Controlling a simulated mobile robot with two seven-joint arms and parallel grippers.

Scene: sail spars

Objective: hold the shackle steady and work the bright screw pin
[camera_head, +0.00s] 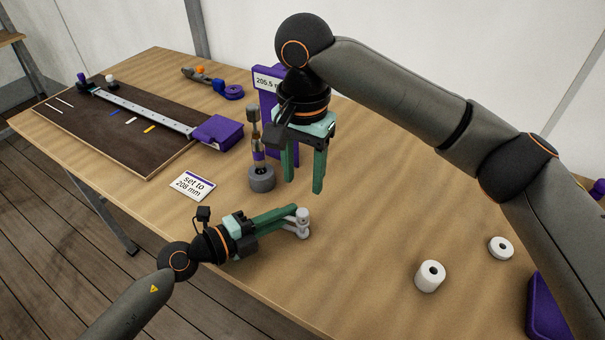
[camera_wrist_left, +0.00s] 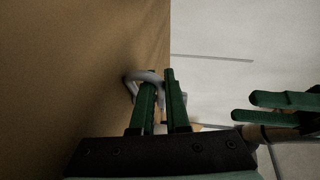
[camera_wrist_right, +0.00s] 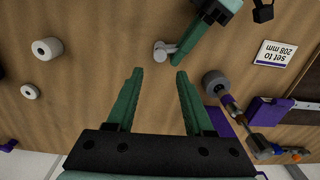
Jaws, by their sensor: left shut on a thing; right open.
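The shackle (camera_head: 304,229) is a small light-grey metal piece at the tips of my left gripper (camera_head: 297,214). My left gripper is shut on it, low over the table. In the left wrist view the shackle's curved bow (camera_wrist_left: 137,77) shows beside the fingers (camera_wrist_left: 162,80); in the right wrist view the shackle (camera_wrist_right: 160,54) lies just beyond the fingers. I cannot tell the bright screw pin apart from the shackle body. My right gripper (camera_head: 303,187) is open and empty, pointing down above the shackle; it also shows in the right wrist view (camera_wrist_right: 160,72).
An upright turnbuckle-like fitting (camera_head: 256,150) stands in a grey round base (camera_head: 262,180) close left of my right gripper. Behind is a purple display (camera_head: 267,75). A card (camera_head: 193,186) reads "set to 208 mm". White rollers (camera_head: 430,277) sit right; a dark board (camera_head: 150,150) left.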

